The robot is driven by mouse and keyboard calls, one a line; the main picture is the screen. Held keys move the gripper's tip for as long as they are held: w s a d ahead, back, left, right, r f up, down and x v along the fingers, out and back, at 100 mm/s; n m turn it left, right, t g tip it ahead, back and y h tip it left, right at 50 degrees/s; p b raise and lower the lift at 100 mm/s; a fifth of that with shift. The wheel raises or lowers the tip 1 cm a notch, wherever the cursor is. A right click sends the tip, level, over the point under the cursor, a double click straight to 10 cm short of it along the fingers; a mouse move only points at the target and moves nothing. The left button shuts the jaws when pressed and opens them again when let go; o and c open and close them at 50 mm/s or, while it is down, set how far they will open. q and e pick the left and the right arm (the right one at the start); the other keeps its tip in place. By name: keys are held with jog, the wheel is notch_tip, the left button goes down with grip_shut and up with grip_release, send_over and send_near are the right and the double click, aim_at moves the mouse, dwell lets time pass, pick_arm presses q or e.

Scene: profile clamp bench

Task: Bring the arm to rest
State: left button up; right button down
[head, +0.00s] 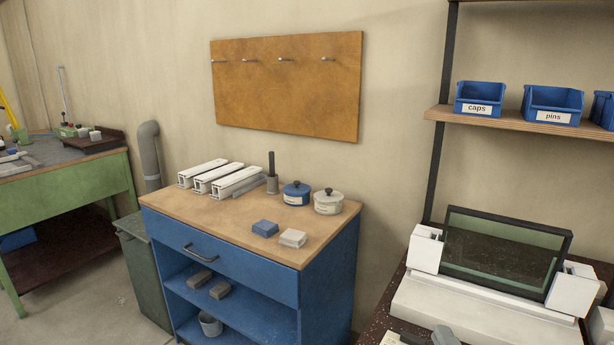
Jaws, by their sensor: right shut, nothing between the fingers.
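My right gripper (445,337) shows only as a small grey part at the bottom edge, right of the middle. It is shut and empty, in front of the white base of the glass-paned fixture. Most of it and its arm are cut off by the frame. My left gripper is not in view.
The fixture's dark-framed pane (503,252) stands between white end blocks on the speckled bench (373,322). Left of it, a blue cabinet (225,258) carries white profiles (218,178), two lidded pots (296,193) and two small blocks. A shelf (520,125) with blue bins is above right.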

jog(key=s+d+f+m+g+y, duration=0.1)
jog(key=s+f+m+g, duration=0.65)
jog(key=s, duration=0.35)
jog(key=s+d+f+m+g, duration=0.1)
jog(key=s+f+m+g, duration=0.5)
jog(key=s+f, duration=0.45)
jog(key=w+a+f+t+y, duration=0.2)
jog(key=w+a+f+t, duration=0.1)
jog(key=f+t, duration=0.4)
jog(key=shift+w+n, duration=0.35)
jog(key=shift+w, duration=0.5)
